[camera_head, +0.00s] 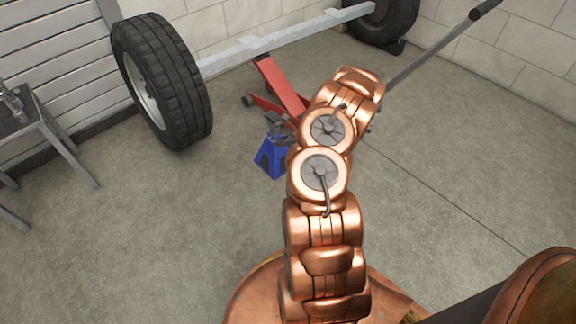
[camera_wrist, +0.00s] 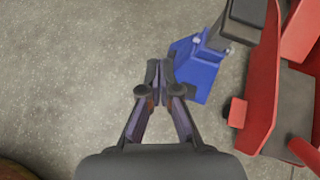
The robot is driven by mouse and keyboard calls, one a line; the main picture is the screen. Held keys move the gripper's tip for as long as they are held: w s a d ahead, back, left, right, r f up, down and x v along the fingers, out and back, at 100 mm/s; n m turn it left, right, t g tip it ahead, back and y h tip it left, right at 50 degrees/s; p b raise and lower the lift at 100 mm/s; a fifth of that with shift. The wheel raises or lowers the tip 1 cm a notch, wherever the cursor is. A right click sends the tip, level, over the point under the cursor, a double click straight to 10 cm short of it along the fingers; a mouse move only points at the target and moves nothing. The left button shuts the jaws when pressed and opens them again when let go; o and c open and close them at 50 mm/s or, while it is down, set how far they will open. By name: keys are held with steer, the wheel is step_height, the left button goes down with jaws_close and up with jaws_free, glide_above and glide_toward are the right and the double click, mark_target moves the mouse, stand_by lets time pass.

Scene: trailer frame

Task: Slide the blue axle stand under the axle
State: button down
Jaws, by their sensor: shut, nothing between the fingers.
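The blue axle stand (camera_head: 271,159) stands on the concrete floor in front of the axle, left of my arm in the head view. In the wrist view the stand (camera_wrist: 197,70) shows its blue base and dark upright post, at upper right. The grey axle beam (camera_head: 285,36) runs between the two wheels. My gripper (camera_wrist: 160,75) is shut and empty, its fingertips just left of the stand's base; whether they touch it I cannot tell. In the head view my gripper (camera_head: 277,128) is partly hidden by my copper arm.
A red floor jack (camera_head: 280,86) stands under the axle, its long handle (camera_head: 437,46) slanting to upper right; it is close right of the stand (camera_wrist: 285,90). Black tyres (camera_head: 163,78) stand at both axle ends. A metal table (camera_head: 47,119) is at left. The front-left floor is clear.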

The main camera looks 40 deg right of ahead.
steer(key=s+d+f+m+g+h+b, duration=0.1)
steer(key=s+d+f+m, duration=0.1)
steer(key=s+d+f, duration=0.3)
steer(key=s+d+f+m+h+b, duration=0.1)
steer(key=s+d+f+m, duration=0.15)
steer(key=f, duration=0.45)
steer(key=b, duration=0.6)
glide_toward(284, 158)
steer(key=x, duration=0.6)
steer(key=shift+f+n, duration=0.35)
steer(key=shift+f, duration=0.05)
steer(key=shift+w, duration=0.25)
